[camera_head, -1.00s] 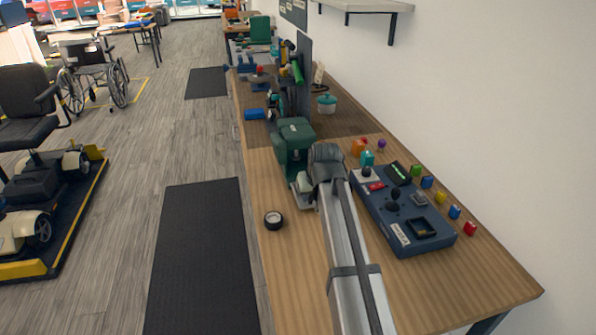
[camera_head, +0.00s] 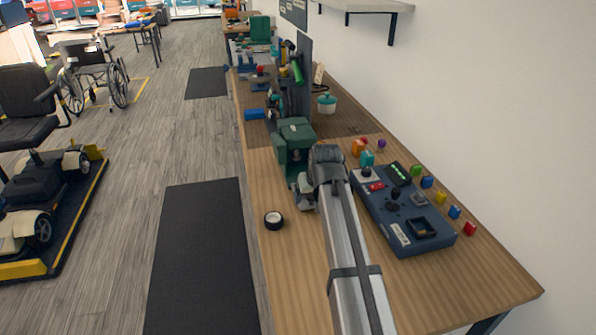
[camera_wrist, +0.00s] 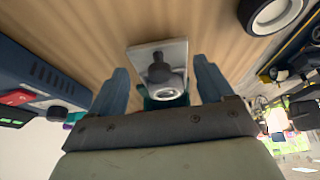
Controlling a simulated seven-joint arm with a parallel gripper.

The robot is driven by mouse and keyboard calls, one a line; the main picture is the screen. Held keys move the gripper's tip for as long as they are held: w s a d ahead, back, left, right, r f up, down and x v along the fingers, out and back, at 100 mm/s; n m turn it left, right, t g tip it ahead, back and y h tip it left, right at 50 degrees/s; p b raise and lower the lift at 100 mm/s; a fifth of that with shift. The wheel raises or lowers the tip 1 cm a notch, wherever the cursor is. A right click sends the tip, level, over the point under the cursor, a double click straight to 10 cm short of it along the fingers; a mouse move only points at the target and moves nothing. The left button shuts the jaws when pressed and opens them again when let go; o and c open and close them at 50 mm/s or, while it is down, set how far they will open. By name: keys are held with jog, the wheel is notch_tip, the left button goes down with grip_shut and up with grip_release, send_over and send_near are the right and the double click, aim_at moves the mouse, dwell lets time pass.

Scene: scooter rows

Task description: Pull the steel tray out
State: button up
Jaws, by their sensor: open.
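A pale steel plate, which looks like the steel tray (camera_wrist: 138,58), lies in the wrist view with a dark knob (camera_wrist: 159,68) standing on it. A bright ring shows at the near end of the knob. My gripper (camera_wrist: 160,67) is open, with one blue-grey finger on each side of the knob and a gap to both. In the head view the tray sits low at the front of the green machine (camera_head: 294,140), mostly hidden by my wrist. How far it extends into the machine is hidden.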

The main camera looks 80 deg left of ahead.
jog(key=shift+o, duration=0.6)
jog(key=shift+r, duration=3)
jog(key=shift+w, duration=0.1)
